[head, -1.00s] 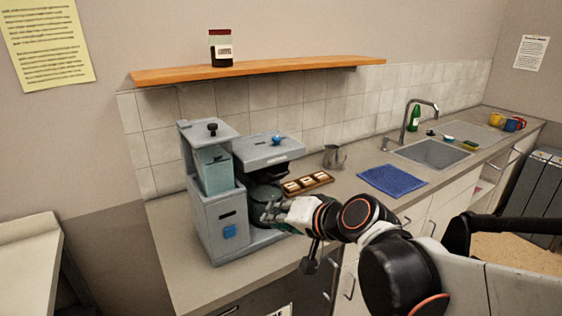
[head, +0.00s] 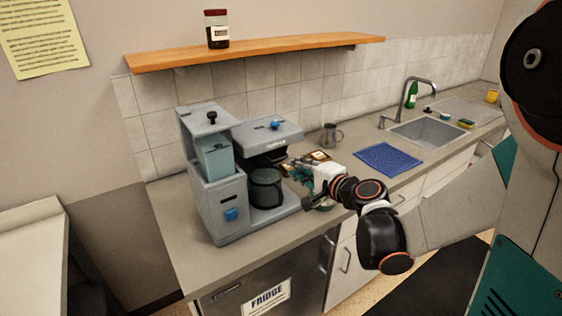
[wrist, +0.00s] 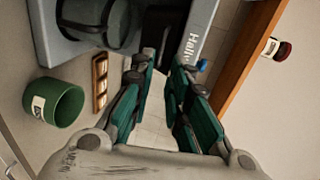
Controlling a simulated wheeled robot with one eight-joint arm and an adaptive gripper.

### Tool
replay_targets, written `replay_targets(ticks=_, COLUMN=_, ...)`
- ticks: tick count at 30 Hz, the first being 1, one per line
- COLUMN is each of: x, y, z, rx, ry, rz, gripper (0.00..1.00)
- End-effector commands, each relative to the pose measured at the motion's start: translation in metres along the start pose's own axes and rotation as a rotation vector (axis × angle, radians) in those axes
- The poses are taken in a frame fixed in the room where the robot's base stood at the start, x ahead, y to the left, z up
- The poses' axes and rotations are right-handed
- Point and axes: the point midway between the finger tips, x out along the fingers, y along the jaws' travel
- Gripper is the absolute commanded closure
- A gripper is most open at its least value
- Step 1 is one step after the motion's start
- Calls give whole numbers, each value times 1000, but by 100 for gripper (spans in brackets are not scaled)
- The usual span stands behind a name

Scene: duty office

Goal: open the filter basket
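The grey coffee machine (head: 222,205) stands on the counter. What looks like its dark filter basket (head: 268,159) sits under the brewing head (head: 268,135). In the wrist view a black part below the head (wrist: 158,25) lies just beyond the fingertips. The glass carafe (head: 265,190) stands beneath, and it also shows in the wrist view (wrist: 105,20). My gripper (head: 293,170) is in front of the machine, right of the carafe. In the wrist view its green fingers (wrist: 161,62) are apart with nothing between them. Whether a fingertip touches the basket cannot be told.
A green mug (wrist: 68,101) and a wooden tray (wrist: 100,83) are close to my gripper. A metal pitcher (head: 330,136), blue cloth (head: 388,158) and sink (head: 428,131) are to the right. A shelf (head: 260,50) with a jar (head: 216,30) runs above.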

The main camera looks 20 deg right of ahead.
Motion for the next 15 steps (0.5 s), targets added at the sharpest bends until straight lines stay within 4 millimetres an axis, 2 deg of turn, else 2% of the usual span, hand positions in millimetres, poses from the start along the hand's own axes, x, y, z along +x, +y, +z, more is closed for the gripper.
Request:
replay_targets(ticks=1, x=12, y=2, z=1, rx=-1, ry=-3, rz=1, gripper=84)
replay_targets(ticks=6, x=44, y=1, z=1, rx=-2, ry=-3, rz=1, gripper=84)
replay_targets(ticks=12, x=72, y=1, z=1, rx=-2, ry=-2, rz=1, gripper=84)
replay_targets(ticks=15, x=80, y=0, z=0, rx=-1, ry=-1, rz=0, gripper=84)
